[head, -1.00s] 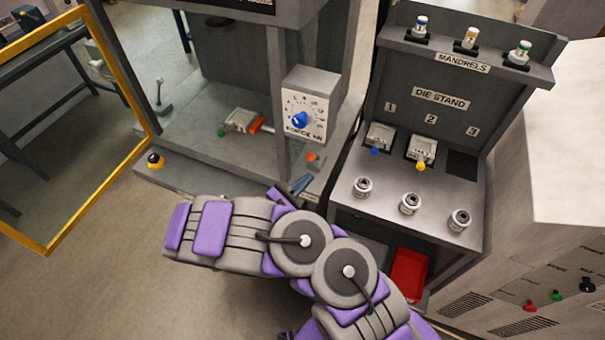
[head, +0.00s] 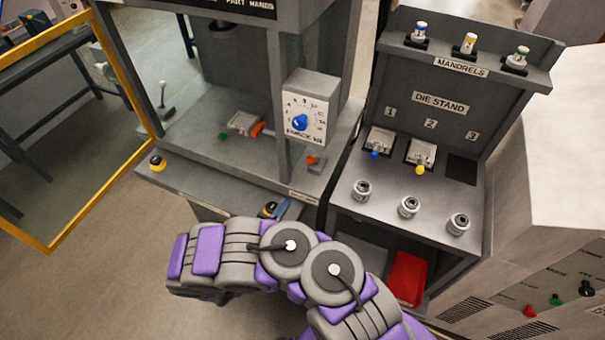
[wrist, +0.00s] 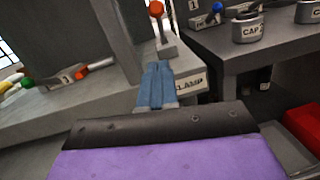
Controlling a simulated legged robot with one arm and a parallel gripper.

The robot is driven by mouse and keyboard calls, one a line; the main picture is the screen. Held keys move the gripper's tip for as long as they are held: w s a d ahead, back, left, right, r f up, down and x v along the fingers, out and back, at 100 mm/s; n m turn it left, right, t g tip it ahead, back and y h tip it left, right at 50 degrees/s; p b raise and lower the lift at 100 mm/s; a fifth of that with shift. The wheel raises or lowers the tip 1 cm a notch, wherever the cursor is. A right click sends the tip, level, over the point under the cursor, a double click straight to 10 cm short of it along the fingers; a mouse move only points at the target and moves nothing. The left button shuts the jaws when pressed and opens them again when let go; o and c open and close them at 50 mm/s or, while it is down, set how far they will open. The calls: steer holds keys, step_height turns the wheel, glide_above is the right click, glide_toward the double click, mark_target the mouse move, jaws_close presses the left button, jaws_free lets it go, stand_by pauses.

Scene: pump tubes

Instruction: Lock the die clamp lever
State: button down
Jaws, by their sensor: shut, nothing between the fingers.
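The die clamp lever (head: 313,159) has an orange-red knob and sits on a small grey block at the right front of the press bed. In the wrist view the lever (wrist: 157,20) stands roughly upright on its block, above a partly covered label ending in "LAMP". My gripper (head: 277,208) is at the bed's front edge, in front of and left of the lever in the head view. In the wrist view its blue fingers (wrist: 155,85) are together and empty, pointing toward the lever's base and apart from the knob.
A press post and the force dial box (head: 310,108) stand behind the lever. The die stand (head: 345,195) is to the right, with dies and several cups. A yellow-framed guard door (head: 120,80) is open at left. Floor in front is clear.

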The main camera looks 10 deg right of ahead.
mark_target(309, 158)
steer(key=x, duration=0.3)
steer(key=r+b+x, duration=0.1)
steer(key=x, duration=0.3)
steer(key=r+b+x, duration=0.1)
steer(key=x, duration=0.3)
steer(key=shift+d+r, duration=0.15)
steer(key=shift+r, duration=0.05)
steer(key=shift+w+d+r, duration=0.1)
steer(key=shift+d+r, duration=0.05)
steer(key=shift+r, duration=0.15)
steer(key=r+g+p, duration=0.1)
steer(key=w+d+r+y+p, duration=0.1)
steer(key=shift+w+r+g+y, duration=0.1)
steer(key=shift+r+g+y, duration=0.2)
steer(key=shift+r+g, duration=0.1)
steer(key=shift+w+d+r+g+y+p, duration=0.4)
steer(key=shift+w+r+g+y+p, duration=0.25)
steer(key=shift+g+p, duration=0.2)
steer(key=shift+s+f, duration=0.1)
steer(key=shift+f, duration=0.1)
